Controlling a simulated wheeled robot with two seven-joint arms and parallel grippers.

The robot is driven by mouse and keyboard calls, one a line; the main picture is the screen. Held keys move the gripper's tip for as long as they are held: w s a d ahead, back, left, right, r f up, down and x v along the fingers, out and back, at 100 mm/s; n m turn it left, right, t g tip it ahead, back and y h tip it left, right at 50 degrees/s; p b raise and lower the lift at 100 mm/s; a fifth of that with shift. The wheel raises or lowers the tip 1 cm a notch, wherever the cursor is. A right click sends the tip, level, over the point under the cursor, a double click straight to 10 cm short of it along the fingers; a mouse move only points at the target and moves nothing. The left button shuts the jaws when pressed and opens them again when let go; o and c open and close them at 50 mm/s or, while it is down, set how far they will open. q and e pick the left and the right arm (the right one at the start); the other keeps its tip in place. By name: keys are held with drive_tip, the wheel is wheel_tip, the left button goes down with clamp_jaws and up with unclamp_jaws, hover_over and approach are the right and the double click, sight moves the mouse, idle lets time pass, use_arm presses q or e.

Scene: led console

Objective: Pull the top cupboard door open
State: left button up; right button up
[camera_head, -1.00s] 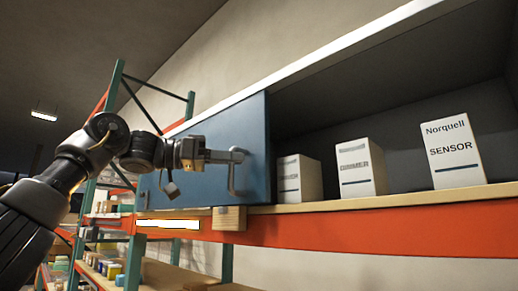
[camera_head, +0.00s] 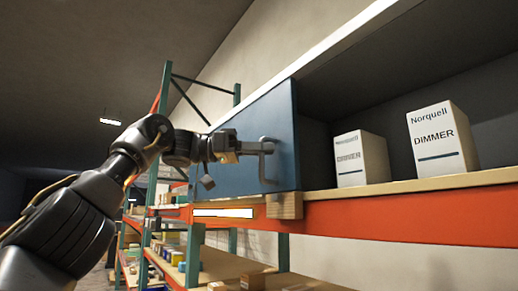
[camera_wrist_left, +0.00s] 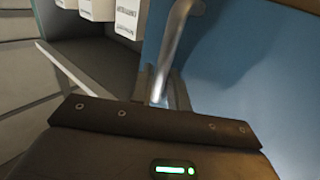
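The blue cupboard door (camera_head: 245,120) stands at the left of the open cupboard, its right edge toward the opening. A grey bar handle (camera_head: 268,162) is on its face near that edge. My left gripper (camera_head: 262,147) comes in from the left with its fingers around the handle and looks shut on it. In the left wrist view the handle (camera_wrist_left: 178,35) runs down between the fingers, with the blue door (camera_wrist_left: 240,60) to the right; the gripper body hides the handle's lower end. My right gripper is in neither view.
White boxes, one marked DIMMER (camera_head: 440,140), stand on the cupboard shelf right of the door. An orange beam (camera_head: 400,216) runs below. Lower racks with small goods (camera_head: 175,256) stand under and left of the door. A green upright (camera_head: 160,130) stands behind my left arm.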

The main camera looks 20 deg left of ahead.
use_arm(q)
drive_tip(key=shift+w, duration=0.2)
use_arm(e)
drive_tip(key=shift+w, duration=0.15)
use_arm(q)
drive_tip(key=shift+s+a, duration=0.15)
drive_tip(key=shift+s, duration=0.05)
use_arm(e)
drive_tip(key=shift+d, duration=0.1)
use_arm(q)
drive_tip(key=v, duration=1)
drive_tip(key=shift+a, duration=0.25)
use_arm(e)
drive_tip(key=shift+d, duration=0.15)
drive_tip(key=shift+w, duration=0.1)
use_arm(q)
drive_tip(key=shift+s+a, duration=0.1)
drive_tip(key=shift+s, duration=0.05)
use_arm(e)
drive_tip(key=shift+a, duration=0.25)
